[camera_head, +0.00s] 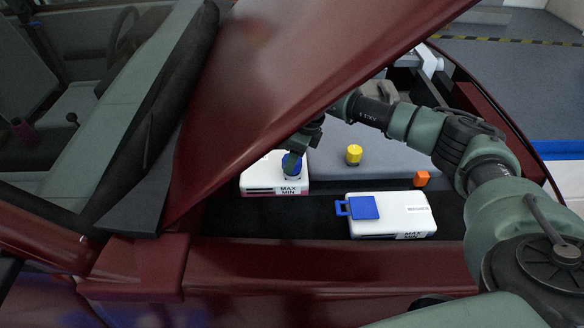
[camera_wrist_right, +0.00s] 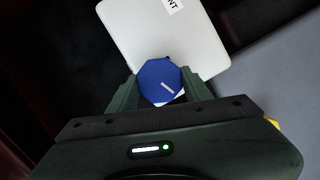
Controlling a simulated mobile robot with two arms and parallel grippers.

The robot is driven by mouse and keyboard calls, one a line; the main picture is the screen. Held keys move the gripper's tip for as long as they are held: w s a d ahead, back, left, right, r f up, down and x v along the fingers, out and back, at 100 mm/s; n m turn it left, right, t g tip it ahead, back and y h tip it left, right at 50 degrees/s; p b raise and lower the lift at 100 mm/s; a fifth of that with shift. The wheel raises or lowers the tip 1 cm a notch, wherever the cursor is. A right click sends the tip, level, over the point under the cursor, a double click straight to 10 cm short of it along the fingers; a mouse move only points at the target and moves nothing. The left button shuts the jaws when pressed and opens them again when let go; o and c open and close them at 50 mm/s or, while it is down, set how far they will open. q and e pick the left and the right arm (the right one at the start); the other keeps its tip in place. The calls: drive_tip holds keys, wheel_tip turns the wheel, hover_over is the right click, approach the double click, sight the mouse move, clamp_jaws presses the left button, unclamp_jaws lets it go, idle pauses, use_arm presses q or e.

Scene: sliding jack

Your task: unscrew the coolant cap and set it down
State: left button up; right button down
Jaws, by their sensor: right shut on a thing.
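The blue octagonal coolant cap (camera_head: 291,163) is on the white coolant tank (camera_head: 262,178), which is marked MAX and MIN, in the middle of the engine bay. In the right wrist view the cap (camera_wrist_right: 160,83) sits between the two fingers, with the white tank (camera_wrist_right: 160,38) behind it. My right gripper (camera_head: 293,153) comes down from above and is shut on the cap; it also shows in the right wrist view (camera_wrist_right: 161,90). I cannot tell whether the cap is still threaded on the tank. My left gripper is not in view.
A second white tank (camera_head: 405,212) with a blue flip lid (camera_head: 362,208) stands at the right front. A yellow cap (camera_head: 354,154) and an orange block (camera_head: 421,178) are nearby. The raised red hood (camera_head: 290,75) hangs close over my right wrist. A grey cover surface lies behind.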

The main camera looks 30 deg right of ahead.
drive_tip(key=shift+r+p, duration=0.35)
drive_tip(key=shift+r, duration=0.3)
idle(0.5)
drive_tip(key=shift+r+p, duration=0.35)
drive_tip(key=shift+r, duration=0.25)
drive_tip(key=shift+a, duration=0.1)
